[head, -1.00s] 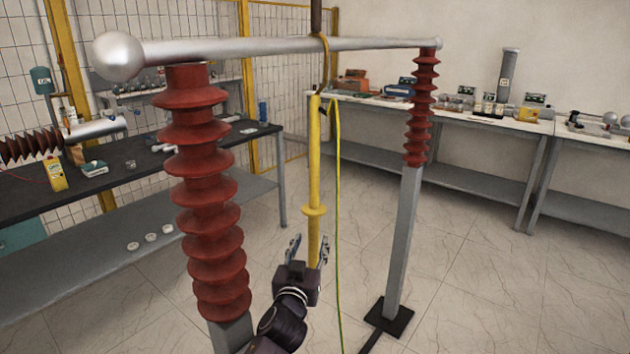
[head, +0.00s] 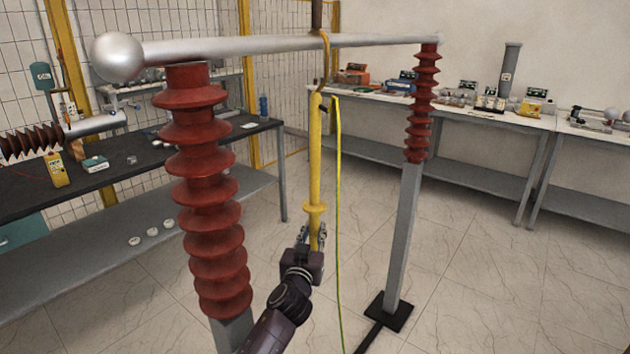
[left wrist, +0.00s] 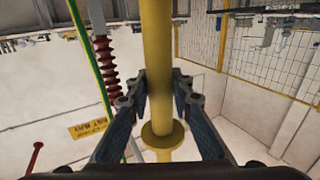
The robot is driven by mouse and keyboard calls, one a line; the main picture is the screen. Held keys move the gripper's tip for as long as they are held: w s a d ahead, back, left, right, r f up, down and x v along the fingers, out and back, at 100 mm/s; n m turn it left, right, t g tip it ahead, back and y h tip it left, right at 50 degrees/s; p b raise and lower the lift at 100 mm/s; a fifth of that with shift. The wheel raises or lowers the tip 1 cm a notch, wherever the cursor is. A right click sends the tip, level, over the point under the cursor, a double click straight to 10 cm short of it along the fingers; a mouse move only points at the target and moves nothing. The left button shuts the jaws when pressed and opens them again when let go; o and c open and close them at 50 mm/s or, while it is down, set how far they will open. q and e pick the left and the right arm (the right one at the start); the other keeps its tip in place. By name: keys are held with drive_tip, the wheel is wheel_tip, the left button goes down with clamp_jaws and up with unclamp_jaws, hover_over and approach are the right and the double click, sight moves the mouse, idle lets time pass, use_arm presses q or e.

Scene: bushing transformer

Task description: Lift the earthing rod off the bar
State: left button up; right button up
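The yellow earthing rod (head: 315,150) hangs upright from the silver bar (head: 260,46). Its brown hook (head: 325,62) is over the bar, and a round collar sits low on the shaft. My left gripper (head: 314,236) is at the rod's lower part, just below the collar. In the left wrist view the fingers (left wrist: 160,88) lie close against both sides of the yellow shaft (left wrist: 157,45), and the collar (left wrist: 162,134) shows between them. A green-yellow cable (head: 338,200) hangs beside the rod. My right gripper is in neither view.
A red ribbed insulator (head: 208,200) stands close left of my left arm. A thinner one (head: 420,105) on a grey post (head: 403,240) stands at right. A dark bench (head: 120,170) is at left, and benches with equipment line the back wall. The floor between is clear.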

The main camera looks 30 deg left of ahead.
sight(314, 204)
use_arm(q)
clamp_jaws()
drive_tip(key=shift+r, duration=0.5)
wheel_tip(314, 204, up, 7)
drive_tip(key=shift+f, duration=0.1)
drive_tip(key=b+v, duration=0.3)
drive_tip(key=v, duration=1.5)
wheel_tip(314, 204, up, 5)
drive_tip(key=p, duration=0.5)
drive_tip(key=shift+p, duration=0.4)
drive_tip(key=shift+f, duration=0.1)
drive_tip(key=shift+d, duration=0.1)
